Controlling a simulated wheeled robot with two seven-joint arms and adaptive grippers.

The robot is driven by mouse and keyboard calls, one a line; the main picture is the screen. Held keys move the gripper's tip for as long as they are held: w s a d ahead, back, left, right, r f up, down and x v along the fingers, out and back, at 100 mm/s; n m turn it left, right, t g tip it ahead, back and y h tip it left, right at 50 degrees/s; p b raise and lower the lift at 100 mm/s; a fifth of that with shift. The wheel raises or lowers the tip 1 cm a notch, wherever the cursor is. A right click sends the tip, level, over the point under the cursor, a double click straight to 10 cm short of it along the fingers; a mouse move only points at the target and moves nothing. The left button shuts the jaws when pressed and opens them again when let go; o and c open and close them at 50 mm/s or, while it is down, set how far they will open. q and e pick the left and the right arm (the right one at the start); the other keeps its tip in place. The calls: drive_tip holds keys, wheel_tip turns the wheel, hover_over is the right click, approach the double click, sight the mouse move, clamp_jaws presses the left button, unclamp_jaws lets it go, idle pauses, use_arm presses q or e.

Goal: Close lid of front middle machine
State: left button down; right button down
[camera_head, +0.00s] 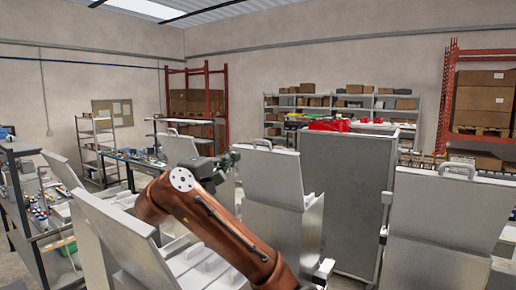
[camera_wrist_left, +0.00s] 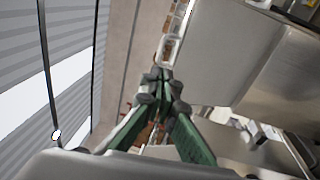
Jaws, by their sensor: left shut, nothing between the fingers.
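The middle machine (camera_head: 283,226) is a pale metal box. Its lid (camera_head: 268,178) stands raised, with a loop handle (camera_head: 262,143) on the top edge. My left gripper (camera_head: 234,158) is at the left side of this lid, near its upper edge. In the left wrist view its green-sided fingers (camera_wrist_left: 161,75) are shut and empty. There the handle (camera_wrist_left: 169,50) is just ahead of the fingertips, and the grey lid panel (camera_wrist_left: 215,50) lies to the right. I cannot tell whether the fingers touch the lid. My right gripper is not in view.
A right machine (camera_head: 445,203) also has its lid up. A tall grey cabinet (camera_head: 347,197) stands behind, between the two. More machines with raised lids are at left, including one near the front (camera_head: 112,228). Shelves (camera_head: 340,104) line the back wall.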

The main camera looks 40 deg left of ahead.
use_arm(q)
drive_tip(key=h, duration=0.1)
drive_tip(key=m+p, duration=0.1)
drive_tip(key=p, duration=0.6)
approach(264, 142)
drive_tip(key=shift+t+h, duration=0.3)
drive_tip(key=shift+h, duration=0.1)
drive_tip(key=w, duration=0.4)
drive_tip(key=w+a, duration=0.1)
drive_tip(key=w, duration=0.1)
drive_tip(key=shift+w+r, duration=0.25)
drive_tip(key=shift+w, duration=0.1)
drive_tip(key=shift+w, duration=0.1)
